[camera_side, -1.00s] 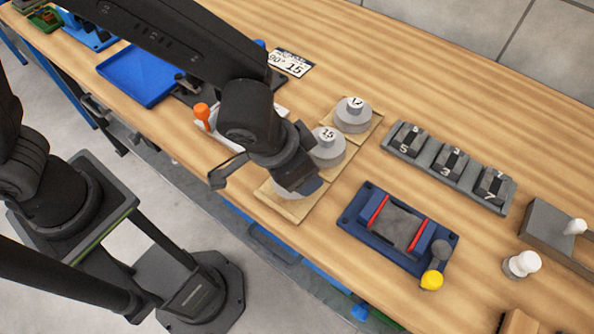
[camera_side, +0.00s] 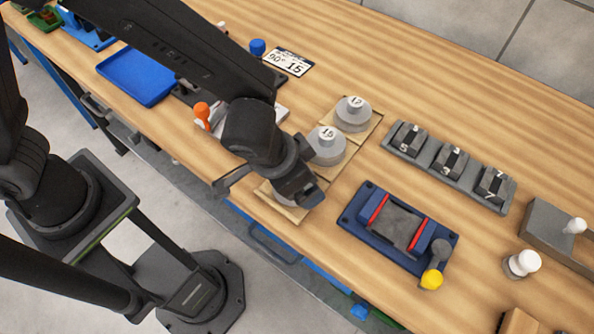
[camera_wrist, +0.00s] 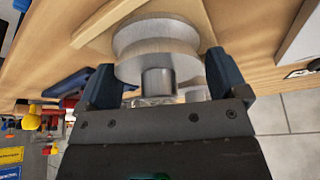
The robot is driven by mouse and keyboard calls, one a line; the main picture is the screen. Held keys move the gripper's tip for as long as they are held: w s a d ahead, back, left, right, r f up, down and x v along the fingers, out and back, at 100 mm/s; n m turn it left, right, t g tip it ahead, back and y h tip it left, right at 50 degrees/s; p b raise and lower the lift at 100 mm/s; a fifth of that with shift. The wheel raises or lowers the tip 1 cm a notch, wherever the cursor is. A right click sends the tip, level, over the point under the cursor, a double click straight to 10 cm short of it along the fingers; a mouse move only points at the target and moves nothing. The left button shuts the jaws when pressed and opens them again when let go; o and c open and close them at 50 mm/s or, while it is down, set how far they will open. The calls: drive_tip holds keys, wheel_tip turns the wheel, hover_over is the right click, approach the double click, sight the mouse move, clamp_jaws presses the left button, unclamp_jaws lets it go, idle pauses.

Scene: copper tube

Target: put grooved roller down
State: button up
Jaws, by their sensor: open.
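A grey grooved roller (camera_wrist: 155,45) sits on a wooden board in the wrist view, its narrower hub pointing toward my gripper. My gripper (camera_wrist: 163,82) is open, with one dark finger on each side of the hub; whether they touch it I cannot tell. In the side view my gripper (camera_side: 306,196) is low over the near end of the wooden board (camera_side: 298,213) and hides most of this roller (camera_side: 277,196). Two more grooved rollers with numbered tops, a middle one (camera_side: 327,150) and a far one (camera_side: 353,117), stand upright on the board.
A blue fixture with red strips (camera_side: 400,227) and a yellow knob lies right of the board. A grey rack of numbered blocks (camera_side: 448,165) is behind it. An orange-topped tool (camera_side: 202,112) and a blue tray (camera_side: 140,75) are left. The table's front edge is close to my gripper.

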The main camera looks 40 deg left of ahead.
drive_tip(key=v, duration=1.2)
drive_tip(key=s+a+r+n, duration=0.1)
drive_tip(key=a+r, duration=0.1)
drive_tip(key=a, duration=0.6)
drive_tip(key=s+a+r+n+t+y, duration=0.1)
drive_tip(key=a+r+n, duration=0.1)
drive_tip(key=a, duration=0.5)
drive_tip(key=s+a+r+n, duration=0.1)
drive_tip(key=a+r, duration=0.2)
drive_tip(key=a, duration=0.5)
drive_tip(key=shift+s+a+r+n+y, duration=0.15)
drive_tip(key=shift+s+a+n+y, duration=0.15)
drive_tip(key=shift+s+y, duration=0.1)
